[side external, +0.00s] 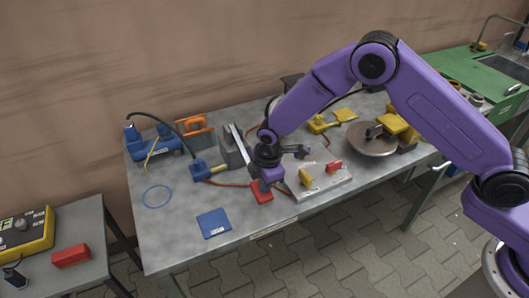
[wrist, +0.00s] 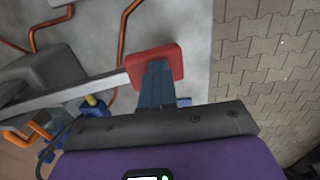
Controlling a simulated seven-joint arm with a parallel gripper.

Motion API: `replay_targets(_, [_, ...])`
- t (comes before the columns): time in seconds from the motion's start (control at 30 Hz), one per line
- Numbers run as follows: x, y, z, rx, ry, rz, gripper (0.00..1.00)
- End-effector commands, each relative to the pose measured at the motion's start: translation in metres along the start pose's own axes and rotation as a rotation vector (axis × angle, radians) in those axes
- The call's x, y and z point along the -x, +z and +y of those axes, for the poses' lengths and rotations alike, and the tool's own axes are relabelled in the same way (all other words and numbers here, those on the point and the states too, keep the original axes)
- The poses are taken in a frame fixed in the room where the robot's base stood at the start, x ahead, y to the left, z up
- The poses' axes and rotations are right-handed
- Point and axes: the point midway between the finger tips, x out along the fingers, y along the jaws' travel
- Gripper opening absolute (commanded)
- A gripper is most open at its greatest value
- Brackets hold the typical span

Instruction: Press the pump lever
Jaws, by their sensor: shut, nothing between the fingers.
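The lever is a pale grey bar (wrist: 75,92) with a red pad (wrist: 155,64) at its end. In the side view the red pad (side external: 262,195) is low at the table's front middle, and the bar (side external: 238,143) rises beside a dark grey block (side external: 228,157). My gripper (side external: 264,184) points down with its fingers shut and empty, right at the red pad. In the wrist view the shut fingertips (wrist: 157,68) overlap the pad. I cannot tell whether they touch it or hover just above. The fingers hide part of the pad.
A white plate (side external: 322,184) with yellow and red handles lies right of the gripper. A blue square (side external: 213,223) lies at front left. Orange-brown pipes (wrist: 124,32) run beside the lever. A round metal disc (side external: 367,145) stands further right. The front left table top is mostly clear.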

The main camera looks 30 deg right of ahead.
Motion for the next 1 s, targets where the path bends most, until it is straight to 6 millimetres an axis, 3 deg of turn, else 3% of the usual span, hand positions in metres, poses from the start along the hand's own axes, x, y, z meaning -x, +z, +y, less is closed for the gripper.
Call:
replay_targets(0.03, [-0.009,0.001,-0.006,0.004,-0.010,-0.004,0.00])
replay_targets(0.47, [-0.002,0.000,-0.007,0.006,-0.008,-0.002,0.00])
replay_targets(1.0, [0.092,0.000,-0.020,0.002,0.003,0.003,0.00])
